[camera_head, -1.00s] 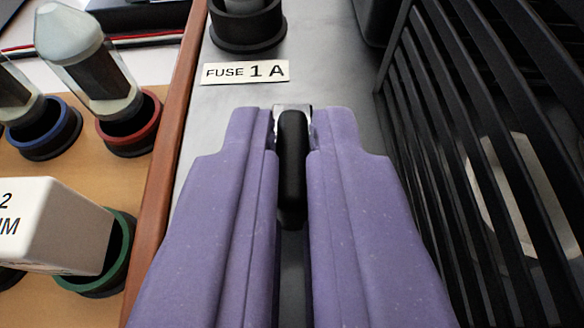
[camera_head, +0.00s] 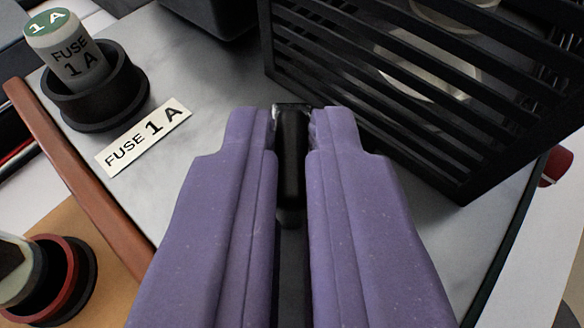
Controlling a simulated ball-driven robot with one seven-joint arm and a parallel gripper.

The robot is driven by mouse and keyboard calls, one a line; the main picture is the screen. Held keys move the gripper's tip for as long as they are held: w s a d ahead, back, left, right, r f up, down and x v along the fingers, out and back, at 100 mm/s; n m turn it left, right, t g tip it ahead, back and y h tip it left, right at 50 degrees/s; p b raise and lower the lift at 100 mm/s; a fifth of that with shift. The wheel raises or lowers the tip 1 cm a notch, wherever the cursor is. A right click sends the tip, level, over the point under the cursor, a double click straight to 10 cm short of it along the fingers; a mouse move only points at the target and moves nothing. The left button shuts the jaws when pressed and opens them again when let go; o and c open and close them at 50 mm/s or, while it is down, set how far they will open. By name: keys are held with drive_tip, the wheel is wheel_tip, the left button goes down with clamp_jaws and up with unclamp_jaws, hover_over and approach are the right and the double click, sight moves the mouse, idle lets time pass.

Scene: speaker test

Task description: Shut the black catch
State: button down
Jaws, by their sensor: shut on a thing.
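The black catch (camera_head: 291,165) is a short dark lever with a bit of shiny metal at its far end. It sits between the two purple fingers of my gripper (camera_head: 291,135), which are shut on it from left and right. The fingers hide the catch's sides and most of the surface around it. It lies over the grey metal plate (camera_head: 205,72), close to the black slatted housing. I cannot tell from this view how far the catch is turned.
A black slatted housing (camera_head: 440,165) fills the upper right. At upper left, a fuse marked 1 A (camera_head: 68,52) stands in a black round holder (camera_head: 105,105), beside a FUSE 1 A label (camera_head: 143,135). A brown wooden rail (camera_head: 75,165) and a red-rimmed socket (camera_head: 68,270) lie left.

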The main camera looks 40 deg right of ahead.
drive_tip(key=shift+w+a+m+g+h, duration=0.1)
drive_tip(key=shift+a+m+g+h, duration=0.1)
drive_tip(key=shift+m+g+h, duration=0.8)
drive_tip(key=c, duration=1.2)
unclamp_jaws()
drive_tip(key=p+v, duration=0.2)
drive_tip(key=v, duration=0.5)
drive_tip(key=shift+s+a, duration=0.25)
drive_tip(key=shift+a, duration=0.05)
